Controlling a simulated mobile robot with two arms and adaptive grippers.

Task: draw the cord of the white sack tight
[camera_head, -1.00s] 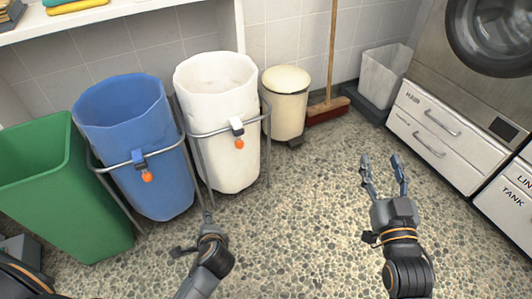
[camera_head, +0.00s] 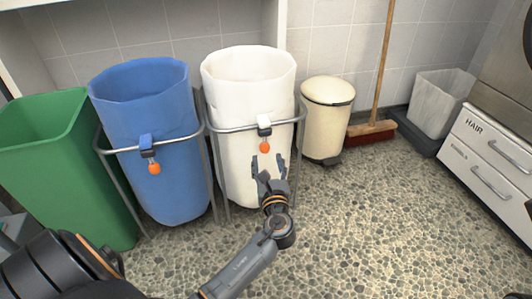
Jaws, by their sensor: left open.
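The white sack (camera_head: 245,95) hangs open-mouthed in a metal ring stand (camera_head: 228,129). A white cord lock (camera_head: 263,121) sits at its front on the ring, with an orange bead (camera_head: 264,148) hanging below it. My left gripper (camera_head: 268,160) is open and empty in front of the sack, fingers pointing up. Its fingertips are just below the bead in the picture, one to each side; I cannot tell how far in front of it they are. The gripper hides part of the sack's lower front. My right gripper is out of view.
A blue sack (camera_head: 150,105) with its own orange bead (camera_head: 154,169) stands to the left, beside a green bin (camera_head: 60,165). A cream pedal bin (camera_head: 326,125) and a broom (camera_head: 371,131) stand to the right. The pebbled floor at right is clear.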

